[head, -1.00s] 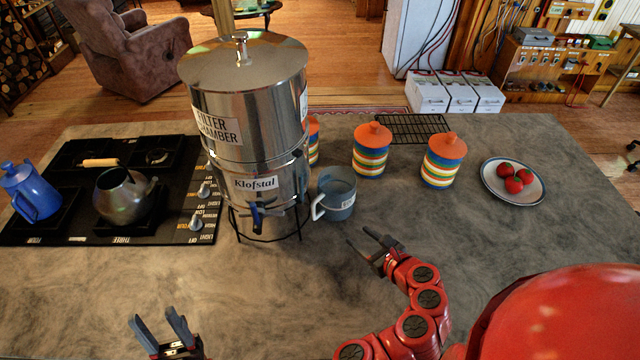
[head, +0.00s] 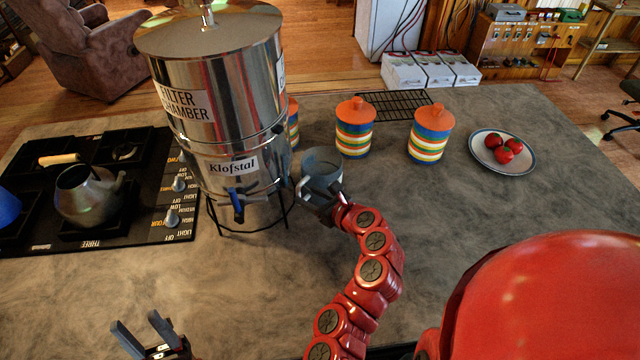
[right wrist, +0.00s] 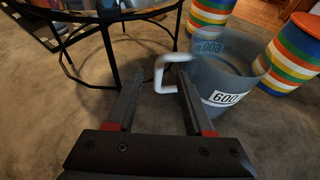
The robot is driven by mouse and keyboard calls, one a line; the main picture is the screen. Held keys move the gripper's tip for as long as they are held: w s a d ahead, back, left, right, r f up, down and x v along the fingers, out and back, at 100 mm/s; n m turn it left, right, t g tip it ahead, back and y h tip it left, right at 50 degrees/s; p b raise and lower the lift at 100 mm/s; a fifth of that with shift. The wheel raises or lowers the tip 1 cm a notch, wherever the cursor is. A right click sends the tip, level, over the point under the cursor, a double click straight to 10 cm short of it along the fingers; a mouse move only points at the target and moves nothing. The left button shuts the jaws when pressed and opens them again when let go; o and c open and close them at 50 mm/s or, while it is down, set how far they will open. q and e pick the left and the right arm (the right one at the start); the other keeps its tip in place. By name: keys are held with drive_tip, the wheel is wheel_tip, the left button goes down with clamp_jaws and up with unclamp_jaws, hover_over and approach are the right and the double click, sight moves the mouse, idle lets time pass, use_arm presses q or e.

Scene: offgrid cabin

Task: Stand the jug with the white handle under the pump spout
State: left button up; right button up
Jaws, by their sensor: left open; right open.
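The grey-blue jug (head: 323,163) stands upright on the counter, just right of the steel water filter (head: 220,110). In the right wrist view the jug (right wrist: 225,72) carries a "600" label, and its white handle (right wrist: 160,75) points left. My right gripper (head: 318,205) is open at the jug's near side. In the right wrist view its fingers (right wrist: 158,100) lie either side of the handle's lower part, not closed on it. The blue spout tap (head: 237,205) is at the filter's lower front, above its wire stand. My left gripper (head: 140,330) is open and empty at the lower left.
Striped canisters (head: 355,128) with orange lids and a wire rack (head: 395,104) stand behind the jug. The front counter is clear.

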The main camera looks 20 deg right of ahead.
sight(298, 191)
drive_tip(key=b+x, duration=0.1)
drive_tip(key=x, duration=0.3)
drive_tip(key=shift+w+a+f+b, duration=0.2)
drive_tip(key=shift+w+f+b, duration=0.1)
drive_tip(key=shift+b, duration=0.1)
drive_tip(key=shift+w+a+f, duration=0.1)
drive_tip(key=shift+w+a, duration=0.05)
drive_tip(key=shift+w, duration=0.25)
clamp_jaws()
idle(0.7)
